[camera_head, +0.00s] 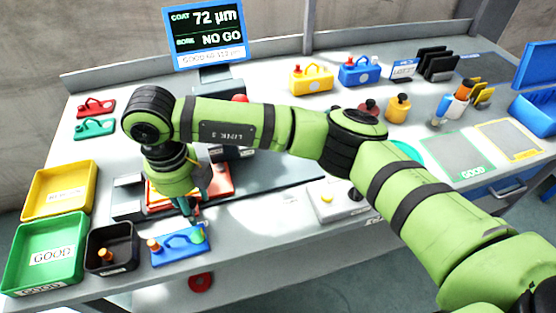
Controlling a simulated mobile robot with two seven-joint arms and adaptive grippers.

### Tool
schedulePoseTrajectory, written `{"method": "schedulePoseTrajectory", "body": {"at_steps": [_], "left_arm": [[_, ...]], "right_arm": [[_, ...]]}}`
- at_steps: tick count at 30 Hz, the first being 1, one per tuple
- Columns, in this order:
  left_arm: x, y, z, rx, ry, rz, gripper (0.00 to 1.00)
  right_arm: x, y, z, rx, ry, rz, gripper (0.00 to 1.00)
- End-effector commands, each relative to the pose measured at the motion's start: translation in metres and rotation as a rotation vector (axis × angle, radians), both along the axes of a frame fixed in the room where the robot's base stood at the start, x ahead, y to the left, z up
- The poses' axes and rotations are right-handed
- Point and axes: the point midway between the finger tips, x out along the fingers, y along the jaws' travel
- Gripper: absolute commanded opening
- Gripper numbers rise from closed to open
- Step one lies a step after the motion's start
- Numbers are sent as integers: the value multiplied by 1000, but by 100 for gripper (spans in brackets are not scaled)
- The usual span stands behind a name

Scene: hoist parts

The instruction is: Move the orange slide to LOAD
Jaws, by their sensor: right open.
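The orange slide (222,182) sits on a dark grey rail base on the table, left of centre in the head view. My right arm and gripper cover much of it, and its orange parts show on both sides of the gripper. My right gripper (191,210) points down at the slide's front edge, behind the blue plate. It is open and small in view; I cannot tell whether it touches the slide. No LOAD mark can be read; that part may be hidden behind my arm. My left gripper is not in view.
A blue plate (181,249) with an orange and a green knob lies just in front of the gripper. A black bin (112,263), a green GOOD bin (45,283) and a yellow bin (50,212) stand left. A display (207,33) reads 72 µm, NO GO. A grey button box (337,206) stands right.

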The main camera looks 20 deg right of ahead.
Motion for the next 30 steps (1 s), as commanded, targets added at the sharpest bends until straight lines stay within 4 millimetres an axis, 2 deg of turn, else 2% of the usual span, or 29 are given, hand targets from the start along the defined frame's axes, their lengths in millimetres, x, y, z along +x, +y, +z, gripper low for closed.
{"method": "schedulePoseTrajectory", "body": {"at_steps": [5, 16, 19, 26, 30], "left_arm": [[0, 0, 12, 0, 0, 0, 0], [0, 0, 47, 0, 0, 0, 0], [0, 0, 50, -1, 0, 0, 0], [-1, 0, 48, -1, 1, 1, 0], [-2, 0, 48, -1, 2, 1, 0]], "right_arm": [[0, 0, 19, 0, -1, -1, 51], [0, 0, 85, 0, -1, 0, 51], [0, 0, 91, -1, -1, 0, 51], [0, 0, 90, -1, 1, 0, 51], [0, 0, 96, 1, -1, 0, 51]]}}
